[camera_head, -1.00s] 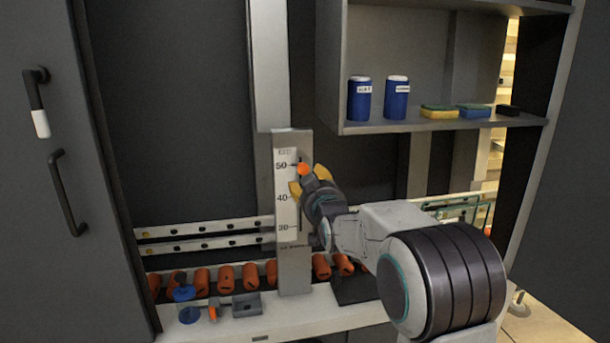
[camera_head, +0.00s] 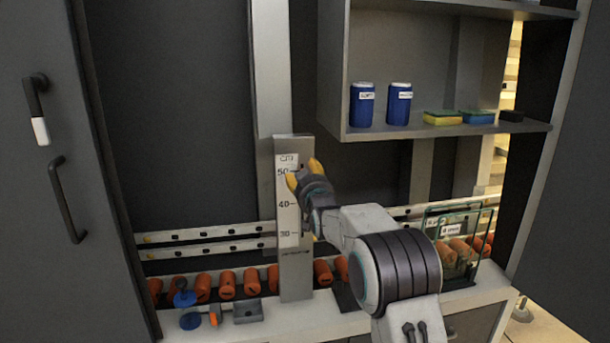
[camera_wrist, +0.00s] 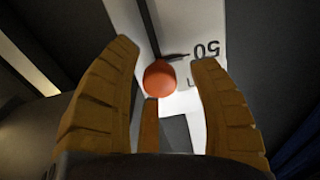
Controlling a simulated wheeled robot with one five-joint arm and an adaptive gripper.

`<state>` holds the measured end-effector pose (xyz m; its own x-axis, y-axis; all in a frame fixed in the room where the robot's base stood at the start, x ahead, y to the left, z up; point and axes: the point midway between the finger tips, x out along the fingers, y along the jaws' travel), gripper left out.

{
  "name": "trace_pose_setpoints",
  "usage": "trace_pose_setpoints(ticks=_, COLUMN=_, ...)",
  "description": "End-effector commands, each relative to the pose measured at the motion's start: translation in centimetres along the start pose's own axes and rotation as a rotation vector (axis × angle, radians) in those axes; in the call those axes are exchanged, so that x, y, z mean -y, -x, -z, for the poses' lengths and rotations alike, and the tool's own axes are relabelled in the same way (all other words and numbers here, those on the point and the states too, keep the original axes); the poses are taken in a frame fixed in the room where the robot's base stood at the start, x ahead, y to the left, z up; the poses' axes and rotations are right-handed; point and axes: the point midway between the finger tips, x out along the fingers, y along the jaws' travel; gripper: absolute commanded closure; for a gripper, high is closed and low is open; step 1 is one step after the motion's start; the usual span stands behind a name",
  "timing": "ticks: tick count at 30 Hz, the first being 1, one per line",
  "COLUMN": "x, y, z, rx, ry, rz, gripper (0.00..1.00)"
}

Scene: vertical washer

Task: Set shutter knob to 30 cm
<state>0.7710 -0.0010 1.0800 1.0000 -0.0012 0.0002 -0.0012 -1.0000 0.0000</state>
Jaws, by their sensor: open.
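The shutter scale is a grey upright post (camera_head: 295,270) with a white strip (camera_head: 287,215) marked 50, 40 and 30 from top to bottom. The orange-red shutter knob (camera_wrist: 160,79) shows in the wrist view, close to the 50 mark, with a thin dark pointer beside it. My gripper (camera_head: 302,174) is open at the upper part of the scale and hides the knob in the head view. In the wrist view my gripper's yellow fingers (camera_wrist: 170,85) stand on both sides of the knob, with visible gaps; contact cannot be told.
Below the post, a white ledge (camera_head: 345,322) carries several orange cylinders, a blue-topped item (camera_head: 185,299) and a grey block (camera_head: 248,311). A wire basket (camera_head: 457,240) stands at right. A shelf (camera_head: 440,130) with blue jars and sponges is above right.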

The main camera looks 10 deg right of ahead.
Motion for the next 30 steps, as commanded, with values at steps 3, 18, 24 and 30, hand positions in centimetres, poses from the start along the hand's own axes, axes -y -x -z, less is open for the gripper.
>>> trace_pose_setpoints(ticks=3, x=0.00, y=-0.29, z=-0.07, rx=0.001, ry=0.000, rz=0.000, gripper=0.45)
trace_pose_setpoints(ticks=18, x=0.00, y=-0.34, z=-0.05, rx=0.001, ry=0.000, rz=0.000, gripper=0.59)
trace_pose_setpoints(ticks=24, x=0.00, y=-0.33, z=-0.04, rx=0.001, ry=0.000, rz=0.000, gripper=0.76)
trace_pose_setpoints(ticks=30, x=0.00, y=-0.33, z=-0.04, rx=0.000, ry=0.000, rz=0.000, gripper=0.94)
